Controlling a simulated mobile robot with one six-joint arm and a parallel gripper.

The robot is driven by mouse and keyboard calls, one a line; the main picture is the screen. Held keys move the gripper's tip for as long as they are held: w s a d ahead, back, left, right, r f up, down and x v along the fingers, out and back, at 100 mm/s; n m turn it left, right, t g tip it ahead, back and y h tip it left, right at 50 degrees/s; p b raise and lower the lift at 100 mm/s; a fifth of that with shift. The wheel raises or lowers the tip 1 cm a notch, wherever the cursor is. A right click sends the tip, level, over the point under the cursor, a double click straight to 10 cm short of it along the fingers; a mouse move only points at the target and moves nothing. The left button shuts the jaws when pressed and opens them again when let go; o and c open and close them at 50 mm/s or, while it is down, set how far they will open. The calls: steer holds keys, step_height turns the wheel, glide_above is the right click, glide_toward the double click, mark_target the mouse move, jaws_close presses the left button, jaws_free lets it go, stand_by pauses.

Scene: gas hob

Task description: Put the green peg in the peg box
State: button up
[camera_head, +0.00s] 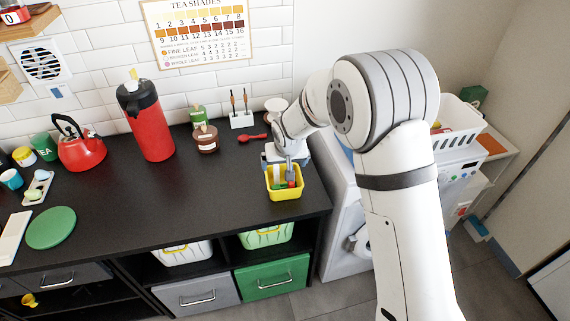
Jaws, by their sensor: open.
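A small yellow box (285,195), which looks like the peg box, sits on the right end of the black counter. My gripper (284,176) points down at the box, with its fingertips at or just inside the opening. The jaws are open. Small green and red pieces (291,184) show inside the box beside the fingers. One of the green bits may be the green peg, but it is too small to tell. The gripper hides part of the box's inside and its back rim.
A green round mat (51,228) lies far left. The counter's middle is clear. A white basket (457,122) stands right.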

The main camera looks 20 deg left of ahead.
steer(key=b+v, duration=0.1)
steer(key=v, duration=1)
steer(key=s+d+r+m, duration=0.15)
steer(key=d+r, duration=0.35)
steer(key=d, duration=0.5)
steer(key=s+d+r+m+g+h, duration=0.1)
steer(key=s+d+m, duration=0.3)
steer(key=s+d, duration=1.7)
steer(key=shift+s+d+r+h, duration=0.3)
steer(key=shift+d+r+h, duration=0.3)
steer(key=shift+d, duration=0.6)
steer(key=shift+r, duration=0.1)
steer(key=shift+c, duration=0.2)
